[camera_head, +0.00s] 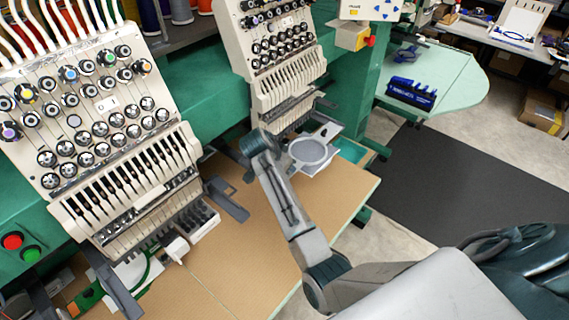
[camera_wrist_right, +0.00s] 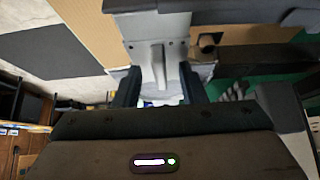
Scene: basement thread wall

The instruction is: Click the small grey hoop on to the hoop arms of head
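The small grey hoop (camera_head: 312,152), a round ring in a flat grey frame, is at the right machine head (camera_head: 285,60), beneath its needles. Whether it is seated on that head's hoop arms cannot be told. My right arm reaches in from the lower right, its wrist just left of the hoop; its gripper is hidden in the head view. In the right wrist view the two dark fingers of my right gripper (camera_wrist_right: 158,88) stand apart on either side of a pale grey ridged piece (camera_wrist_right: 157,65). Contact is unclear. My left gripper is out of view.
The left machine head (camera_head: 110,120) has dark grey hoop arms (camera_head: 226,200) below it. A green-edged hoop (camera_head: 130,275) lies under it. The tan table (camera_head: 235,255) has bare room in front. A pale green side table (camera_head: 450,75) carries a blue rack (camera_head: 411,93).

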